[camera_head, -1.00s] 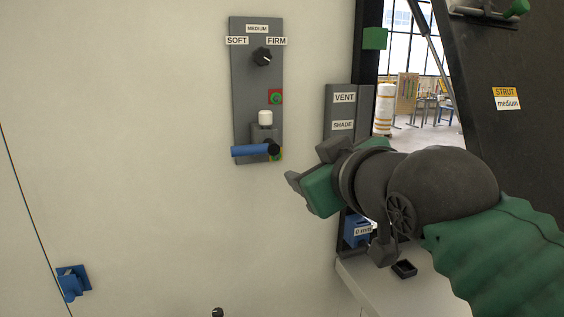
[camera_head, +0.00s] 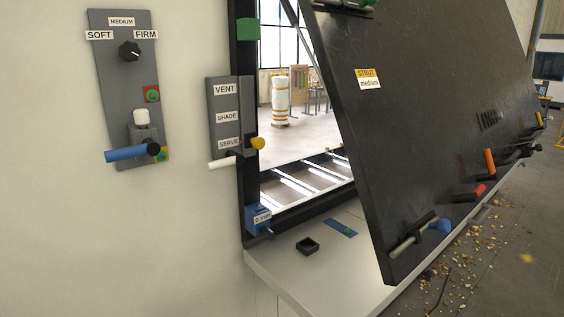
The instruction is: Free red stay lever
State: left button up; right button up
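A small red handle (camera_head: 480,190) sits low on the dark tilted panel (camera_head: 410,130), toward its right side. It appears to be the red lever; its mount is small and hard to make out. An orange handle (camera_head: 489,162) stands just above and to the right of it. A bar with a blue knob (camera_head: 440,227) is at the panel's lower corner. Neither of my grippers is in view.
The panel hangs tilted outward beside a window opening. A white ledge (camera_head: 290,262) holds a small black tray (camera_head: 307,246). A wall plate (camera_head: 125,85) with a blue lever (camera_head: 132,153) is at left. Gravel-like bits litter the floor (camera_head: 470,265).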

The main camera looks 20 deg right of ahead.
aim_at(472, 197)
jog(key=z, duration=1.85)
